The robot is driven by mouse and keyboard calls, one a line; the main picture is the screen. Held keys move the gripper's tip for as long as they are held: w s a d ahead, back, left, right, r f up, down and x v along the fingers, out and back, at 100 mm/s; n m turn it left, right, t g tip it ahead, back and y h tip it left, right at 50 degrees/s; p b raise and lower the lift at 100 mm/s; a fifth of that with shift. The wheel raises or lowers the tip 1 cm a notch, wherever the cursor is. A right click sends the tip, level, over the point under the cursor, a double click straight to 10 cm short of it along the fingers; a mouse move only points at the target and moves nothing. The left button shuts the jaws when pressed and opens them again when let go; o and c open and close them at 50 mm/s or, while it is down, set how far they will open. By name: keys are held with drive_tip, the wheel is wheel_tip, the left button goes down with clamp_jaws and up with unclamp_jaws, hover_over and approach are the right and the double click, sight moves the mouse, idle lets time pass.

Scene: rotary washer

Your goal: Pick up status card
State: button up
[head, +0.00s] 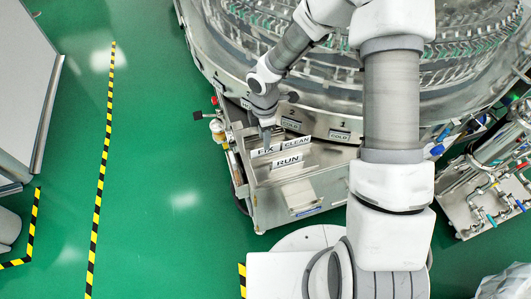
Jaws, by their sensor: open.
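Three white status cards with black lettering stand on the steel cabinet top in the middle of the head view. The FIX card (263,151) is at the left, the CLEAN card (298,143) is beside it to the right, and the RUN card (287,162) is in front of them. My gripper (267,138) points down just above and behind the FIX card, close to its top edge. The jaws are small and partly hidden by my wrist. I cannot tell whether they touch the card.
The large round washer (345,95) stands behind the cabinet (318,183), with COLD label plates on its rim. A red knob and fittings (215,115) stick out left of the cabinet. Pipes and valves (490,185) stand at the right. Green floor (170,170) is clear at left.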

sight(257, 153)
wheel_tip(257, 153, down, 4)
drive_tip(key=shift+s+d+f+b, duration=0.1)
drive_tip(key=shift+d+b, duration=0.05)
drive_tip(key=shift+b, duration=0.4)
drive_tip(key=shift+c, duration=0.2)
clamp_jaws()
